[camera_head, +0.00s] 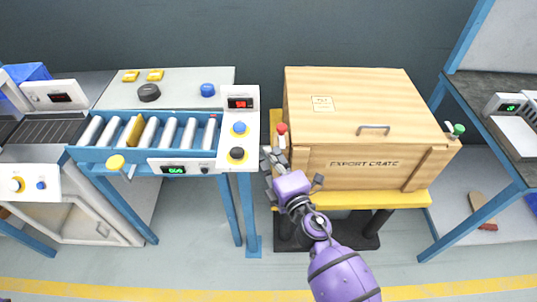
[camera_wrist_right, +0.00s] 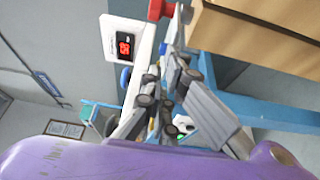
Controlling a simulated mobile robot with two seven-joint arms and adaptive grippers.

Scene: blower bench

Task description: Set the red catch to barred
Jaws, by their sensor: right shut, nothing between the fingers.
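The red catch (camera_head: 282,131) is a red knob on a short pale stem at the left front corner of the wooden export crate (camera_head: 350,175). The knob stands up near the lid's edge. In the right wrist view the red knob (camera_wrist_right: 158,10) shows at the top edge, partly cut off, close to the fingertips. My right gripper (camera_head: 269,155) is shut and empty, just below and left of the red catch. Its fingers also show in the wrist view (camera_wrist_right: 178,28). I cannot tell whether they touch the catch. My left gripper is not in view.
A green catch (camera_head: 457,130) is on the crate's right side. The crate rests on a yellow stand (camera_head: 415,200). Left of my gripper is a white control panel (camera_head: 239,105) with blue and black buttons, beside a roller conveyor (camera_head: 150,130). Open floor lies in front.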

